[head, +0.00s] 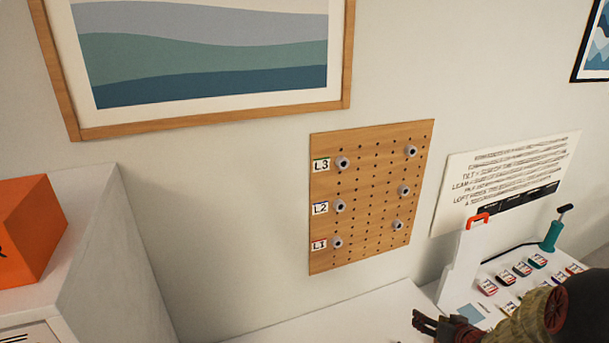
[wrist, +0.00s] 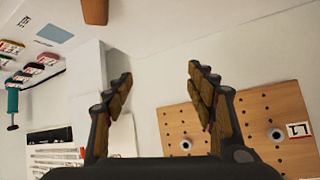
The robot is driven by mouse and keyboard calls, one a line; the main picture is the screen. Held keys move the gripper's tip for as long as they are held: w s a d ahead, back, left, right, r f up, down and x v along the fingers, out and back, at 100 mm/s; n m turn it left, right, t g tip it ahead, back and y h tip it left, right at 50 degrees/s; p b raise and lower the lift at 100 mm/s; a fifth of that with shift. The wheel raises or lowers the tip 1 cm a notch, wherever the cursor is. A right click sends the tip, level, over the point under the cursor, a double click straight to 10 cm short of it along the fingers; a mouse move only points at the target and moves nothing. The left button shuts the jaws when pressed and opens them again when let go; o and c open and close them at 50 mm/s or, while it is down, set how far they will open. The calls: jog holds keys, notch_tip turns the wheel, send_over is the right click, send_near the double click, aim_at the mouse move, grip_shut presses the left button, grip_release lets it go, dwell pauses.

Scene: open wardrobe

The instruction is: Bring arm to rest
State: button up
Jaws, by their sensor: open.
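My gripper (head: 432,324) is at the lower right of the head view, low in front of the white table. My arm (head: 535,315) reaches in from the lower right corner and hides part of the tabletop. A wooden pegboard (head: 370,195) hangs on the wall, up and to the left of my gripper, with grey pegs and labels L1, L2 and L3. It also shows in the wrist view (wrist: 215,125), behind the right finger.
A white stand with a red handle (head: 478,220) rises near my gripper. Several labelled coloured items (head: 520,268) and a teal tool (head: 552,236) lie right of it. A printed sheet (head: 505,180) is on the wall. An orange box (head: 28,230) sits on a white cabinet (head: 95,240) at left.

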jog(key=s+a+r+g+h+b, duration=0.1)
jog(key=s+a+r+h, duration=0.2)
jog(key=r, duration=0.6)
jog(key=s+a+r+g+h, duration=0.1)
jog(key=s+a+r, duration=0.3)
jog(key=r, duration=0.5)
jog(key=s+a+r+g+y, duration=0.1)
jog(key=s+a+r, duration=0.1)
jog(key=s+a, duration=0.4)
jog(key=s+a+r+n+g+y+b, duration=0.1)
jog(key=s+a, duration=0.6)
jog(key=s, duration=0.8)
jog(key=shift+s+a+r+g+y, duration=0.15)
jog(key=shift+r+g+y, duration=0.25)
jog(key=shift+r+y, duration=0.25)
jog(key=shift+f, duration=0.1)
